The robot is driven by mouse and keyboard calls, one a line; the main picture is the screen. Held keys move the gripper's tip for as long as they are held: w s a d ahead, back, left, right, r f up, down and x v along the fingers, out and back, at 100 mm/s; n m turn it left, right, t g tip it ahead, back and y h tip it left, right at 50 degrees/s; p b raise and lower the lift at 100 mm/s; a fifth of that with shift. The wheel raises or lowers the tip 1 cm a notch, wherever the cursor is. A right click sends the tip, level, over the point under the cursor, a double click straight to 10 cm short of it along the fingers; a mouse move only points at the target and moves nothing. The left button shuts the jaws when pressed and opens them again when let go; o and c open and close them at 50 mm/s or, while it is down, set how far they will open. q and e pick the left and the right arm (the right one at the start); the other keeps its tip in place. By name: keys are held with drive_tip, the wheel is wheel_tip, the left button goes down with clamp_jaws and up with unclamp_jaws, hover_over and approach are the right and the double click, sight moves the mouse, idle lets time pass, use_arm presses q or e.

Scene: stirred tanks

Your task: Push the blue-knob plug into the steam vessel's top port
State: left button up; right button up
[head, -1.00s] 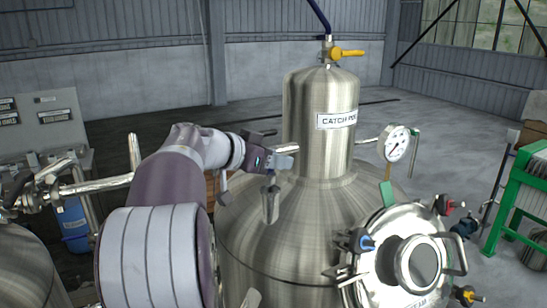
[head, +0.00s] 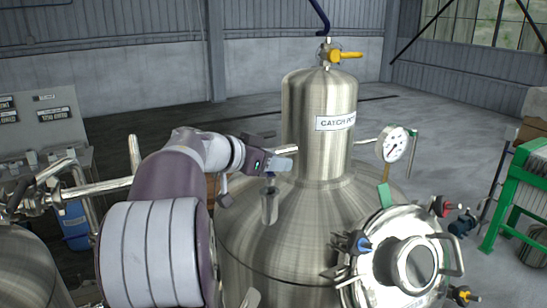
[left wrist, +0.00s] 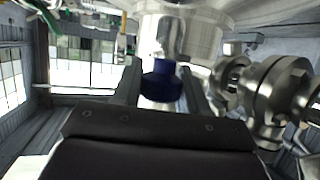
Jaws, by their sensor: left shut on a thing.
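The steam vessel (head: 300,230) is a large brushed-steel tank with a domed top and a tall neck. Its top port (head: 269,207) is a short upright metal tube on the left of the dome. My left gripper (head: 276,166) is just above this port, shut on the blue-knob plug. In the left wrist view the blue knob (left wrist: 162,85) is between the two fingers of my left gripper (left wrist: 161,92). A metal cylinder (left wrist: 185,38) lies directly beyond the knob. The plug's stem is hidden, so I cannot tell how deep it sits. My right gripper is not in view.
A pressure gauge (head: 394,145) and an open round manway (head: 415,262) with clamp knobs are right of the port. A yellow-handled valve (head: 343,55) tops the neck. Metal piping (head: 95,187) runs at the left. A green rack (head: 510,200) stands at the right.

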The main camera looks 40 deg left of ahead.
sight(270, 174)
use_arm(q)
drive_tip(key=shift+f+b, duration=0.9)
drive_tip(key=shift+f, duration=1.15)
drive_tip(key=o, duration=1.2)
drive_tip(key=shift+s, duration=0.15)
drive_tip(key=shift+s+a+r, duration=0.1)
drive_tip(key=shift+s+r, duration=0.05)
drive_tip(key=shift+s, duration=0.2)
drive_tip(key=shift+b+v, duration=1.95)
drive_tip(key=shift+v, duration=3.9)
drive_tip(key=shift+r, duration=0.1)
